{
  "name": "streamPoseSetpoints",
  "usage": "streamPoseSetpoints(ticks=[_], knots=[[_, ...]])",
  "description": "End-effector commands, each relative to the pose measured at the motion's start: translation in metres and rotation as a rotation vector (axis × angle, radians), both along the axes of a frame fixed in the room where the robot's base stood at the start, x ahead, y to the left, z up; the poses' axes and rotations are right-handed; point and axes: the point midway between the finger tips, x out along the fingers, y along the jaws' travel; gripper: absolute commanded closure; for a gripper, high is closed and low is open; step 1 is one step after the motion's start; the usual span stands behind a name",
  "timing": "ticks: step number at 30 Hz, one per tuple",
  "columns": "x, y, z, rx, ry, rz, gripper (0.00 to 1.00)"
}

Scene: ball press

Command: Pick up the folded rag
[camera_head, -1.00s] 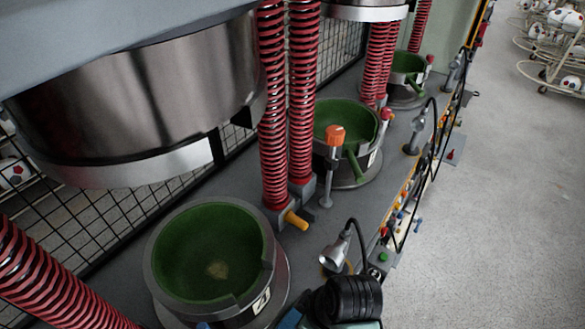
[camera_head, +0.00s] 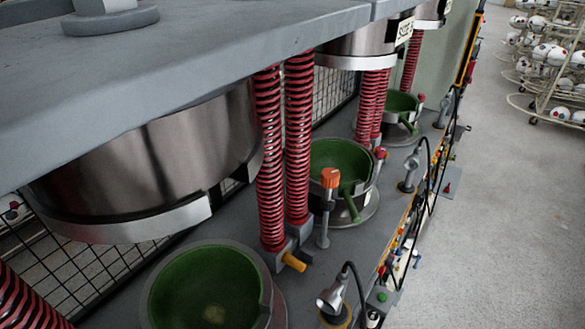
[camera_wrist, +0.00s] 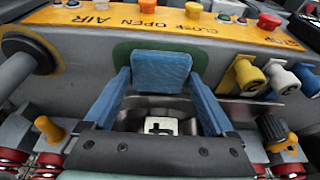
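In the wrist view a blue, cloth-like square pad, which looks like the folded rag (camera_wrist: 161,70), stands against a dark green patch at the front of the press panel. My gripper (camera_wrist: 160,82) shows its two blue fingers spread wide, one on each side of the pad, with a gap between. I cannot tell how far the fingertips are from it in depth. The head view shows neither the rag nor my gripper.
An orange control panel (camera_wrist: 110,17) with buttons runs above the pad.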

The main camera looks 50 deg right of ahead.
Motion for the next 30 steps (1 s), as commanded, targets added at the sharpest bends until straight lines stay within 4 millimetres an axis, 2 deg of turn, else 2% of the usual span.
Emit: streamPoseSetpoints(ticks=[1,10,16,19,30], knots=[[0.000,0.000,0.000,0.000,0.000,0.000,0.22],[0.000,0.000,0.000,0.000,0.000,0.000,0.75],[0.000,0.000,0.002,-0.001,-0.001,0.001,0.75],[0.001,-0.001,0.011,-0.003,-0.002,0.002,0.75],[0.002,-0.001,0.080,-0.004,-0.004,0.002,0.75]])
